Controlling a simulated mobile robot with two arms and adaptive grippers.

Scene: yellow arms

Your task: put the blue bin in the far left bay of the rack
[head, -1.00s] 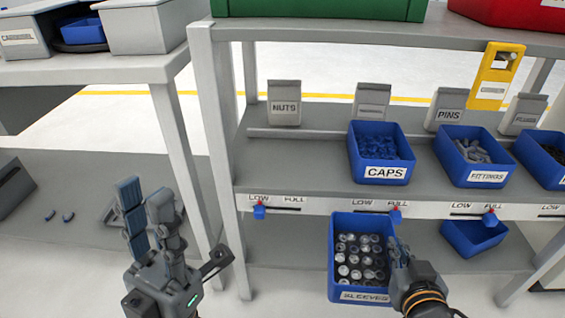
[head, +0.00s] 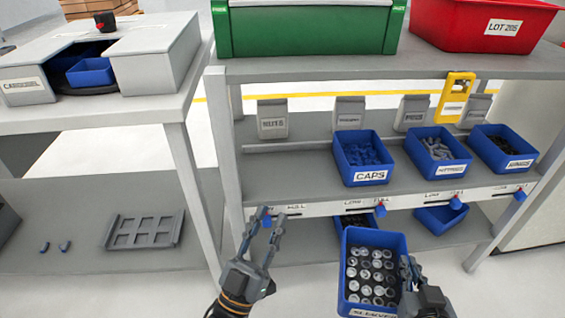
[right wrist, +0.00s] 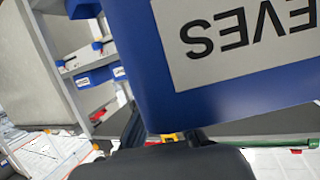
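The blue bin labelled SLEEVES (head: 346,262), filled with silvery round parts, hangs in front of the rack (head: 310,185) in the head view. My right gripper (head: 408,272) is shut on its right wall. In the right wrist view the blue bin (right wrist: 225,105) fills the upper right, its label upside down. My left gripper (head: 269,218) is open and empty, left of the bin and in front of the rack's left end. The far left bay, at the NUTS tag (head: 272,119), is empty; the CAPS bin (head: 362,160) stands to its right.
FITTINGS (head: 449,170) and another blue bin (head: 505,168) stand further right. The rack's front rail (head: 330,207) carries small sliders. Green (head: 305,28) and red (head: 480,28) containers sit on top. A side table (head: 150,105) stands left.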

